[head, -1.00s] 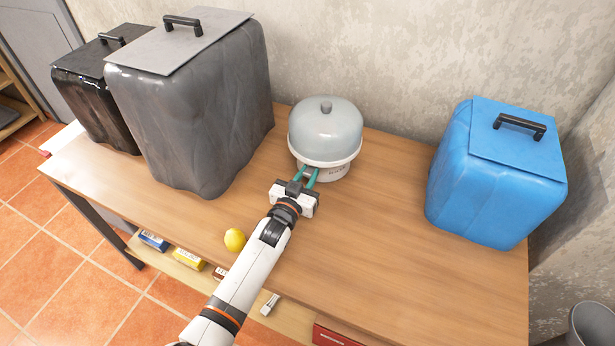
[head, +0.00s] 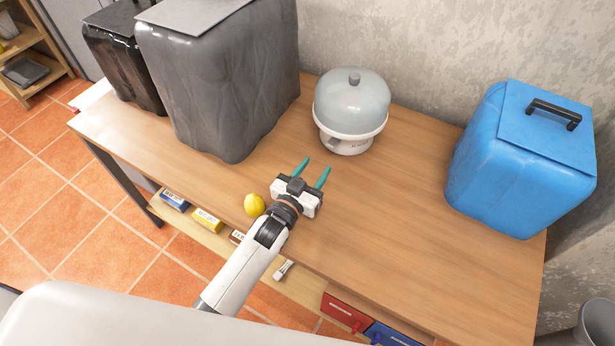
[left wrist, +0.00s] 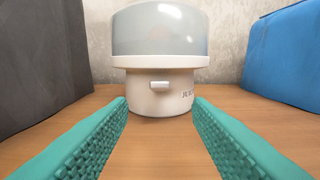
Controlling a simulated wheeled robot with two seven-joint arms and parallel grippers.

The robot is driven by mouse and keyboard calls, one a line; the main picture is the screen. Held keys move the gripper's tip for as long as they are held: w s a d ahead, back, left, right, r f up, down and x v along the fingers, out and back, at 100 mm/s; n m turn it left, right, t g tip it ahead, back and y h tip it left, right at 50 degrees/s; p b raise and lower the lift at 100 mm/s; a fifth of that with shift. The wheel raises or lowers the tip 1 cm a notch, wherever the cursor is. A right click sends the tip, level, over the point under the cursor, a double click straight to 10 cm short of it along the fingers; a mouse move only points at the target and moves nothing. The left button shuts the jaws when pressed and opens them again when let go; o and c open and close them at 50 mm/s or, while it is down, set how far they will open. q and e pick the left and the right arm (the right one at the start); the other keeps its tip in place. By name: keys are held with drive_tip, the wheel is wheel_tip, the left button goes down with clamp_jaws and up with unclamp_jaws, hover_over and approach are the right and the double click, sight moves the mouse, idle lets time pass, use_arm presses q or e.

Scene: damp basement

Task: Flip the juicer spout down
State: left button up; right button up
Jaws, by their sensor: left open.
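The juicer (head: 347,140) stands on the table, white below with a clear grey domed lid and a knob on top. Its small white spout (left wrist: 159,85) juts from the front of the base, centred in the left wrist view. The spout looks like a short flat tab there; its exact tilt is hard to tell. My left gripper (head: 313,171) is open and empty above the table, in front of the juicer and apart from it. Its two teal fingers point at the juicer, one on each side of the spout in the left wrist view. My right gripper is not seen.
A lemon (head: 254,205) lies just left of my left gripper. A large grey covered bin (head: 225,85) stands left of the juicer, a blue one (head: 520,165) to the right. Small boxes sit on a shelf below. The table's front right is clear.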

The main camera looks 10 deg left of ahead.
sight(329, 146)
use_arm(q)
drive_tip(key=shift+v, duration=1.65)
wheel_tip(329, 146, up, 6)
drive_tip(key=g+y+p, duration=0.1)
drive_tip(key=g, duration=0.3)
drive_tip(key=x, duration=1.2)
drive_tip(key=shift+a+f, duration=0.15)
drive_tip(key=shift+f, duration=0.15)
drive_tip(key=shift+c, duration=0.5)
